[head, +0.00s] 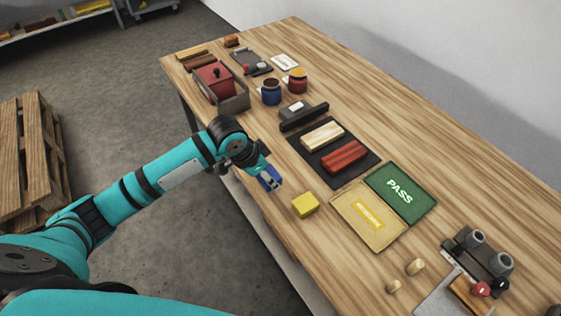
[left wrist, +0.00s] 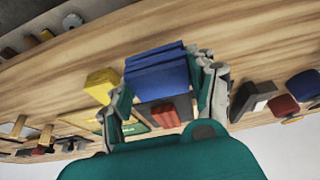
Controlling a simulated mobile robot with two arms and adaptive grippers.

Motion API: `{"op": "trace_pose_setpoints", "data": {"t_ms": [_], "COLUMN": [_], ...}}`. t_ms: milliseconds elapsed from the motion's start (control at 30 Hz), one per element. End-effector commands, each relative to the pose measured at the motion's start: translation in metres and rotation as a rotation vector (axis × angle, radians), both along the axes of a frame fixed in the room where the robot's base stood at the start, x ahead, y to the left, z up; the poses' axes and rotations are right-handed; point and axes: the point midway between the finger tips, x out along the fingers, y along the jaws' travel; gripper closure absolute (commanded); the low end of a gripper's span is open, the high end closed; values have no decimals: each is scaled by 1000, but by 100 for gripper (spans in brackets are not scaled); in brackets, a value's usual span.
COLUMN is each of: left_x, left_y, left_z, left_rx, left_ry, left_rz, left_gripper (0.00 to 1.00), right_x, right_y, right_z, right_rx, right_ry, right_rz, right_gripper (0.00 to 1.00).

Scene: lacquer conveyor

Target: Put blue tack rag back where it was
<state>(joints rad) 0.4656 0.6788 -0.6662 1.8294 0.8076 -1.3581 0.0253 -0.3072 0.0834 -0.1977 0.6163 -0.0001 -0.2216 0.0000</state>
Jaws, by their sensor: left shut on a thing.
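The blue tack rag (head: 272,181) is a folded blue block. My left gripper (head: 268,177) is shut on it and holds it near the front edge of the wooden table. In the left wrist view the blue tack rag (left wrist: 157,72) sits between the two fingers of my left gripper (left wrist: 165,85). A yellow tack rag (head: 306,204) lies on the table to the right of the gripper in the head view. It also shows in the left wrist view (left wrist: 101,84). My right gripper is not in view.
A dark mat (head: 330,178) carries a cream block and a red block. A yellow tray (head: 352,236) and a green PASS tray (head: 400,193) lie to the right.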

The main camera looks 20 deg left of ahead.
Motion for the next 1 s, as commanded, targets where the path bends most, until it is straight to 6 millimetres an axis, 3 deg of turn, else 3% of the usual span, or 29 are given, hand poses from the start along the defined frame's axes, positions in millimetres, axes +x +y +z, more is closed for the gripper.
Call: {"op": "trace_pose_setpoints", "data": {"t_ms": [100, 333, 500, 733, 1000], "left_x": [31, 70, 78, 77, 78], "left_y": [-7, -13, -14, -14, -13], "left_z": [1, -5, -10, -38, -43], "left_rx": [-3, 0, 0, 2, 1], "left_ry": [-1, 0, 2, 3, -1], "left_rz": [1, 1, 1, 1, -1], "left_gripper": [68, 68, 68, 68, 68], "right_x": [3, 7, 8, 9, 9], "right_y": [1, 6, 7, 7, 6], "right_z": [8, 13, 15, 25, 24], "right_rx": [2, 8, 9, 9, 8], "right_ry": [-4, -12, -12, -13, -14], "right_rz": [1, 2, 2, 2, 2], "right_gripper": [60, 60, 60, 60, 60]}}
